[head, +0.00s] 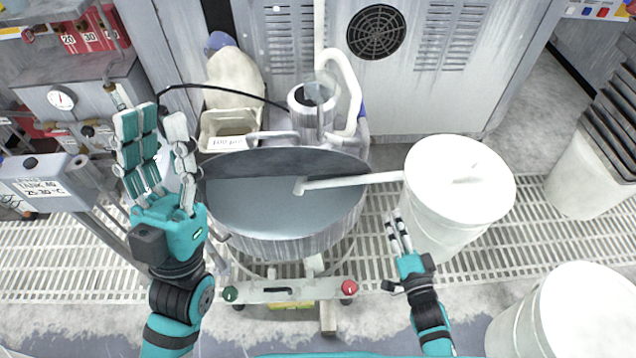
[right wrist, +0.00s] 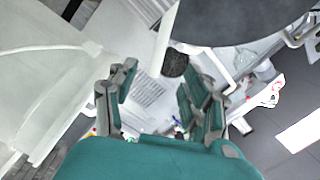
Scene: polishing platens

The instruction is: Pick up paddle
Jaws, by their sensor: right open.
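The white paddle (head: 350,182) reaches from the middle of the round grey tank (head: 285,243) to the right, over the tank's rim towards a white lidded drum (head: 430,222). In the right wrist view a pale bar that looks like the paddle (right wrist: 163,42) runs down between the drum and the dark tank. My right gripper (head: 397,228) is open and empty, in front of the drum and below the paddle in the picture; its spread fingers also show in the right wrist view (right wrist: 160,95). My left gripper (head: 158,140) is at the tank's left, its fingers spread and empty.
A beige box (head: 226,140) and a white pipe (head: 350,85) stand behind the tank. A gauge cabinet (head: 85,95) is at the left. Another white drum (head: 575,315) stands at the lower right. Grated floor (head: 530,240) lies open between the drums.

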